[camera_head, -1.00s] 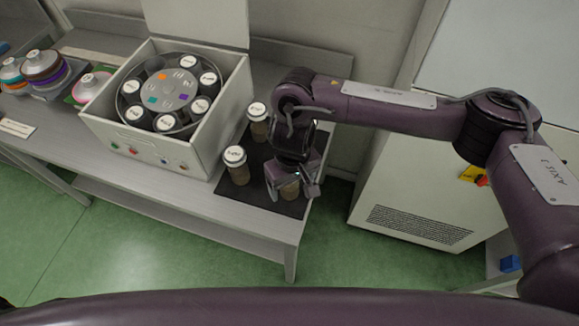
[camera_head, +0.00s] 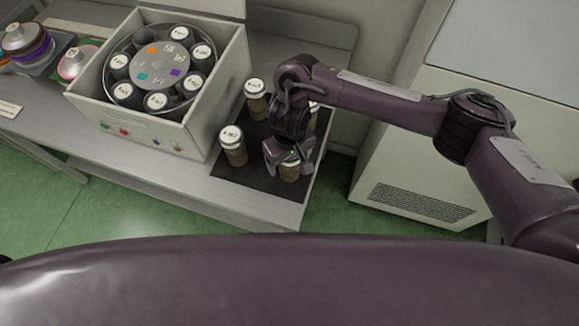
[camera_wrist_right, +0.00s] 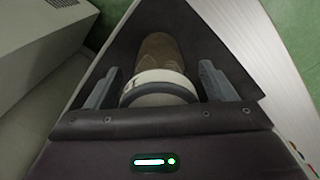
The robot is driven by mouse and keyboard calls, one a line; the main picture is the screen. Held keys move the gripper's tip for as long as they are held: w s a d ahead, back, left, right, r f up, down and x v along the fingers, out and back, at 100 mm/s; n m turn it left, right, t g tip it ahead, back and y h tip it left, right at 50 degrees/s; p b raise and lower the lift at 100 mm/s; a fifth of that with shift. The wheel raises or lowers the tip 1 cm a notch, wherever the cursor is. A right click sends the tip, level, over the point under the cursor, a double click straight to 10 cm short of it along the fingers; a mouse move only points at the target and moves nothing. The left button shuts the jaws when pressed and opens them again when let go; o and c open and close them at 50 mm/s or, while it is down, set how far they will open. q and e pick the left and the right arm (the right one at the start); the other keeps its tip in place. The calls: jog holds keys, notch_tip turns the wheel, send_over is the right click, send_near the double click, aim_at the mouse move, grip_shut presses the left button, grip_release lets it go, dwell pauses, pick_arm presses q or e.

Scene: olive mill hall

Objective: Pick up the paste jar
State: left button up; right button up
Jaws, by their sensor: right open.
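My right gripper (camera_head: 288,158) is open and points down over a paste jar (camera_head: 290,173) near the front right of a dark mat (camera_head: 262,180). In the right wrist view this jar, with a white lid (camera_wrist_right: 160,84) and brown body (camera_wrist_right: 158,50), sits between the two spread fingers of the gripper (camera_wrist_right: 160,86), with gaps on both sides. Two more jars stand on the mat left of the gripper: a front one (camera_head: 233,148) and a back one (camera_head: 256,100). Another pale lid (camera_head: 314,106) is mostly hidden behind my right arm. My left gripper is out of view.
A white box (camera_head: 190,130) with a round carousel of labelled jars stands left of the mat. Stacked discs (camera_head: 28,42) lie on the table's far left. A pale cabinet (camera_head: 420,170) stands right of the table.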

jog(key=shift+f, duration=0.45)
jog(key=c, duration=1.1)
jog(key=shift+c, duration=0.2)
jog(key=shift+r, duration=0.15)
